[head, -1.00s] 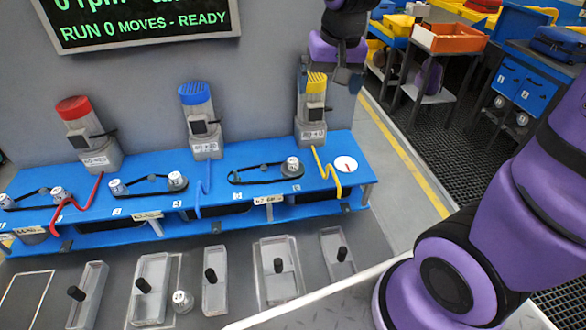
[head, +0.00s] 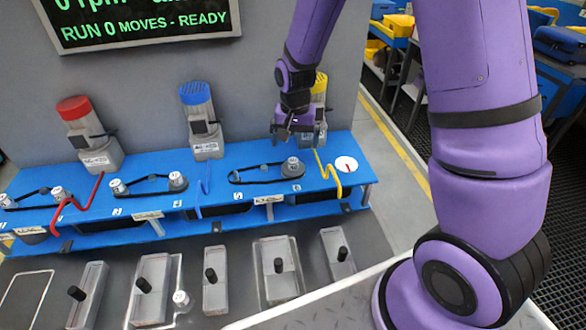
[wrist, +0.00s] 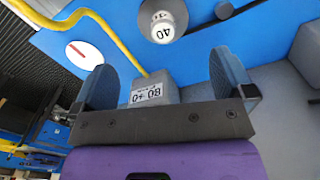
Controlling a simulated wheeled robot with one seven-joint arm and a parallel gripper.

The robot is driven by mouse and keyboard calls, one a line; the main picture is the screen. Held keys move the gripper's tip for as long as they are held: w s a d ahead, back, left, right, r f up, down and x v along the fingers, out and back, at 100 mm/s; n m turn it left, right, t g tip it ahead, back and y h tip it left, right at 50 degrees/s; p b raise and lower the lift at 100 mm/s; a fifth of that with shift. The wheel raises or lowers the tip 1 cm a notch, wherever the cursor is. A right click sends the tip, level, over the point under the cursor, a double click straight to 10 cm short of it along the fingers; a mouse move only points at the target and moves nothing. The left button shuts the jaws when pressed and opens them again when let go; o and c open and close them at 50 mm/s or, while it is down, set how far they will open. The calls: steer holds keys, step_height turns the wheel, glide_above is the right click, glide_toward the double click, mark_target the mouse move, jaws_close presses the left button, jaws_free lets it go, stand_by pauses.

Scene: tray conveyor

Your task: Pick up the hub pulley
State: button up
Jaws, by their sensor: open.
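Several silver pulleys with white numbered tops stand on the blue deck (head: 225,207); no label tells me which is the hub pulley. The right-hand pulley (head: 293,167) sits at the end of a black belt, below my gripper (head: 296,138) in the head view. In the wrist view a silver pulley marked 40 (wrist: 163,22) shows at the top, beyond the fingertips. My gripper (wrist: 164,77) is open and empty, apart from that pulley. A lone silver pulley (head: 181,299) stands by the trays at the front.
The yellow-topped motor (head: 320,90) stands close behind my gripper, partly hidden by it. A yellow cable (head: 332,183) and a white dial (head: 346,164) are to its right. Blue and red motors stand further left.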

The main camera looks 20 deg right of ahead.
mark_target(293, 160)
step_height(293, 160, down, 4)
steer(key=shift+r, duration=0.1)
steer(key=shift+a+f, duration=0.15)
steer(key=shift+f, duration=1.15)
steer(key=shift+a+f, duration=0.1)
steer(key=shift+f, duration=1.2)
steer(key=c, duration=1.1)
